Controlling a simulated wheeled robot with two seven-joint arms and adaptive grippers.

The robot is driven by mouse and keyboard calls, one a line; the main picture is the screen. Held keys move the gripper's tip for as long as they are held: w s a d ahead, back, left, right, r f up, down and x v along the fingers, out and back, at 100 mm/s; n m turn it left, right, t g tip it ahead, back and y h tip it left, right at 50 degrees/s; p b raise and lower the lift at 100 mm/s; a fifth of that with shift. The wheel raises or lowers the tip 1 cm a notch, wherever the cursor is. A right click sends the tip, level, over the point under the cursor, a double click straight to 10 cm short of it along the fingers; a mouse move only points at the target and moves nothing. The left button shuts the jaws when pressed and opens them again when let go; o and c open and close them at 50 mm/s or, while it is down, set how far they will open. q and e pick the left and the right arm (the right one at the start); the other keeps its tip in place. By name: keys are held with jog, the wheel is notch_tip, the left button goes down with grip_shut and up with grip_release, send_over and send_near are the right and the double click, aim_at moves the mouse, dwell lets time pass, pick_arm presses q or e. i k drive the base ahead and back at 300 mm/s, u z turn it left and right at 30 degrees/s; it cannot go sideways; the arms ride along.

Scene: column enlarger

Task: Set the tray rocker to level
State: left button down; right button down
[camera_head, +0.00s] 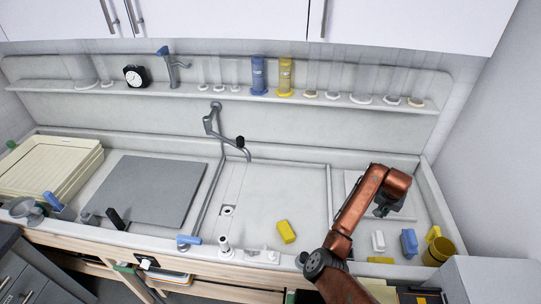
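A flat grey board (155,190) lies in the left half of the long sink and may be the tray rocker; I cannot confirm this. A black handle (115,218) stands up at its front left corner. Whether the board is level or tilted is too fine to tell. A stack of cream trays (50,168) sits left of it. My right arm comes in from the bottom right, and its dark gripper (384,208) hangs over the right part of the sink, far from the board. Its fingers are too small and dark to read. My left gripper is not in view.
A tap (210,120) bends over the sink's middle. A yellow block (286,232) lies in front. A blue-handled tool (189,240) is on the front rim. A yellow cup (438,252) and small bottles (408,242) stand at the right. A shelf (200,92) holds glassware.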

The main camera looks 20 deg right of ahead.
aim_at(157, 192)
jog(key=u, duration=1.45)
jog(key=i, duration=2.15)
jog(key=z, duration=0.6)
